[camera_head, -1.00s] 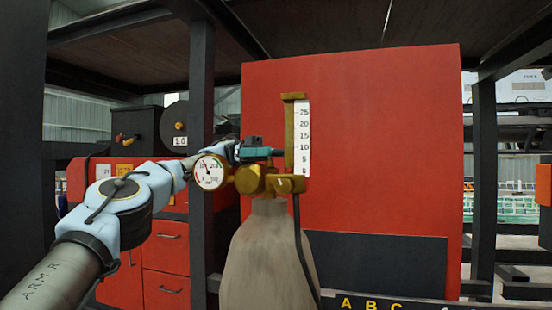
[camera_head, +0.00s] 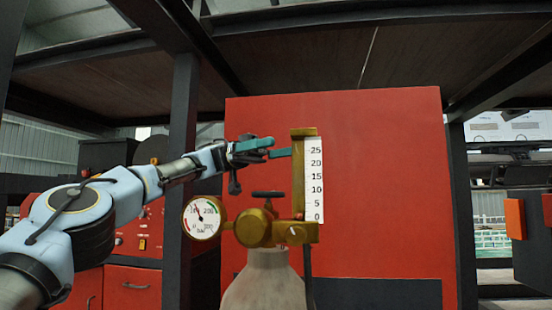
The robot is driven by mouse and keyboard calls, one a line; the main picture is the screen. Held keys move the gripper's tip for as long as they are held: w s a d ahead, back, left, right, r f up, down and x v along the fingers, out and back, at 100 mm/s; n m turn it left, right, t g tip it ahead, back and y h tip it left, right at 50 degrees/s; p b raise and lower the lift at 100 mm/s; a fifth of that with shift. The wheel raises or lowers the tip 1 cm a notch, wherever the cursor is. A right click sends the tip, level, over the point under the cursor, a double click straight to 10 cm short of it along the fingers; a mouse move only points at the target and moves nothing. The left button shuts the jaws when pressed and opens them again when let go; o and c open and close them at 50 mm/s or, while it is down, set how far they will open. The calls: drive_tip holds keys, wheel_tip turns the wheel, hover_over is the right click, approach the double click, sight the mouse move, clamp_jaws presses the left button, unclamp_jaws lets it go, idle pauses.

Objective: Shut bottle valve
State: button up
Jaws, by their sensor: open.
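A grey gas bottle (camera_head: 264,283) stands upright, its lower part out of frame. On its top sits a brass valve body (camera_head: 258,229) with a dark handle (camera_head: 268,194) above it. A round pressure gauge (camera_head: 203,218) is on the left of the brass body. A brass flow column with a white scale (camera_head: 313,180) marked 0 to 25 rises on the right. My gripper (camera_head: 276,148), with teal fingers, is open and empty. It appears above the dark handle, apart from it, with its fingertips close to the column's upper part in the picture.
A large red panel (camera_head: 390,190) stands behind the bottle. A dark post (camera_head: 181,190) stands to the left behind my arm, with red drawers (camera_head: 132,285) beyond it. Dark beams run overhead. An orange-sided dark box (camera_head: 514,218) is at the right.

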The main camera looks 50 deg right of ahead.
drive_tip(key=s+n+t+h+b, duration=0.1)
drive_tip(key=s+n+b, duration=0.1)
drive_tip(key=n, duration=0.4)
drive_tip(key=m+t+h+b, duration=1.1)
drive_tip(key=m+t+h, duration=0.25)
drive_tip(key=m, duration=1.35)
approach(268, 199)
drive_tip(key=shift+y, duration=0.45)
drive_tip(key=x, duration=0.3)
drive_tip(key=r+p+x, duration=0.1)
drive_tip(key=x, duration=0.2)
drive_tip(key=d+r+p+x, duration=0.1)
drive_tip(key=x, duration=0.3)
drive_tip(key=shift+w+a, duration=0.1)
drive_tip(key=shift+w, duration=0.1)
